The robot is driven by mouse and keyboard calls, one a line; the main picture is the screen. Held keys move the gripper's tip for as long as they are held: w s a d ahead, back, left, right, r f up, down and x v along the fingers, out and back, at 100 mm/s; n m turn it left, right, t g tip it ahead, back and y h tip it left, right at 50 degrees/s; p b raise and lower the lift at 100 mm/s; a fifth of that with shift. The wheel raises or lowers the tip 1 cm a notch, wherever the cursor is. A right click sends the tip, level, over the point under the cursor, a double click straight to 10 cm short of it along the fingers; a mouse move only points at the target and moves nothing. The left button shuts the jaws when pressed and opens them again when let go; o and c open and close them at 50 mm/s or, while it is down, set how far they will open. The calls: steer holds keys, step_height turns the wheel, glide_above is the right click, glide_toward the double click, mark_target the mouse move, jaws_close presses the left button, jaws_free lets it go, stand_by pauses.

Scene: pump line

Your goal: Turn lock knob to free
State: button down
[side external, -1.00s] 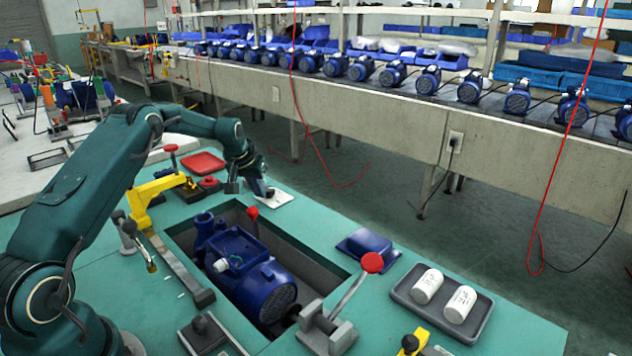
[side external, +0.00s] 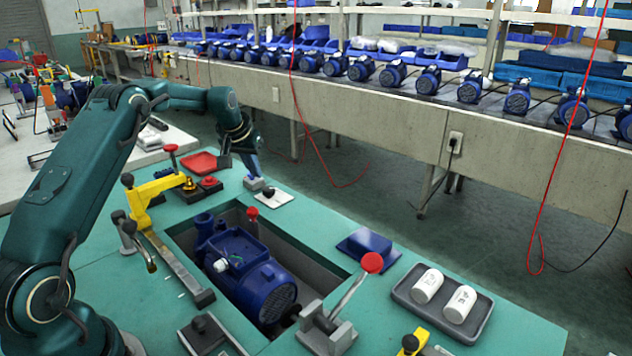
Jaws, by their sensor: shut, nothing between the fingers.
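A small dark knob (side external: 268,191) sits on a white plate (side external: 284,200) at the far edge of the green table; it looks like the lock knob, but its markings are too small to read. My gripper (side external: 256,183) points down just left of and behind this knob. Its fingers look closed and hold nothing. They seem apart from the knob, though the exact gap cannot be told from here. The blue pump (side external: 250,274) lies in the table's recess.
A red-capped post (side external: 253,214) stands by the recess's far edge. A red tray (side external: 203,163), a red button (side external: 209,182) and a yellow clamp (side external: 165,186) lie left of my gripper. A red-ball lever (side external: 372,263) and grey tray (side external: 410,294) are at the right front.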

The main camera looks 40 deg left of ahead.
steer(key=shift+w+d+f, duration=0.2)
steer(key=shift+d+f, duration=0.15)
steer(key=shift+f, duration=0.65)
steer(key=shift+w+d+f, duration=0.2)
steer(key=shift+d+f, duration=0.1)
steer(key=shift+f, duration=0.75)
steer(key=shift+w+d+f, duration=0.2)
steer(key=shift+d+f, duration=0.15)
steer(key=shift+f, duration=0.65)
steer(key=shift+w+a, duration=0.25)
steer(key=shift+s+a, duration=0.35)
steer(key=shift+a, duration=0.15)
steer(key=shift+r, duration=0.1)
steer(key=shift+s+d, duration=0.2)
steer(key=shift+s, duration=0.15)
step_height(320, 180, up, 6)
steer(key=shift+f, duration=0.1)
